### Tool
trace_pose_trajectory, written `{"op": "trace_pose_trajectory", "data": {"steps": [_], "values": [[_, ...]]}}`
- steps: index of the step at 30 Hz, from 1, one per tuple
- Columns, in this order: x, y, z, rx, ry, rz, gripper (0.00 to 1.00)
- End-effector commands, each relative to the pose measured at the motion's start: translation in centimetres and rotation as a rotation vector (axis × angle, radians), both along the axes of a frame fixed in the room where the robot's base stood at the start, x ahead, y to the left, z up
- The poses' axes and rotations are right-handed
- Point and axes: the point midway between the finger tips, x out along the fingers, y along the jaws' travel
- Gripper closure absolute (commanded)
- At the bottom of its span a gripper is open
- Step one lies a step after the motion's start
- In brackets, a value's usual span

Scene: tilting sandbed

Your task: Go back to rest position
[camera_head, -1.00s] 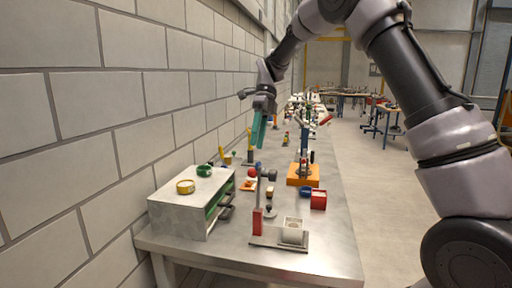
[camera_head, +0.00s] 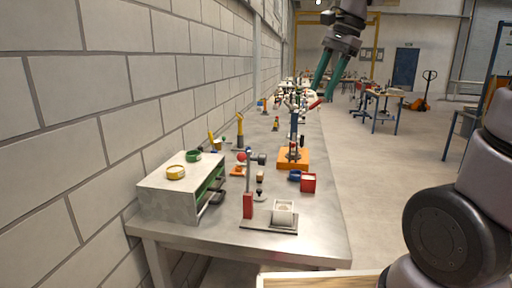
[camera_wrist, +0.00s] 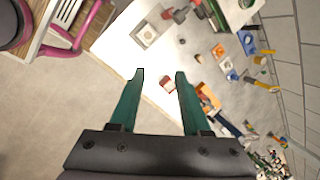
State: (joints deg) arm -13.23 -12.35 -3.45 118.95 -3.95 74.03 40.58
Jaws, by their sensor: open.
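My gripper (camera_head: 326,76) is at the top of the head view, right of centre, above the far part of the table. Its two green fingers point down and stand apart with nothing between them. In the wrist view my gripper (camera_wrist: 158,75) is also open and empty. A red block-like container (camera_wrist: 168,84) lies well below, seen between the fingertips. The long metal table (camera_head: 318,225) runs along the wall beneath my gripper.
A brick wall (camera_head: 80,150) bounds the left. Open floor (camera_head: 385,190) lies right.

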Motion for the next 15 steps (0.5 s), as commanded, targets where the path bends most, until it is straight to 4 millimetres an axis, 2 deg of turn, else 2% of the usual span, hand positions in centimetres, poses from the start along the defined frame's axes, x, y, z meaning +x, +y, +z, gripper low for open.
{"op": "trace_pose_trajectory", "data": {"steps": [1, 3, 9, 15], "values": [[-1.6, -1.4, 0.4, -0.015, -0.078, 0.052, 0.53], [-3.4, -2.9, 0.6, -0.049, -0.183, 0.139, 0.53], [-8.0, -6.3, 0.0, -0.199, -0.443, 0.361, 0.53], [-10.4, -7.8, -1.0, -0.324, -0.573, 0.488, 0.53]]}}
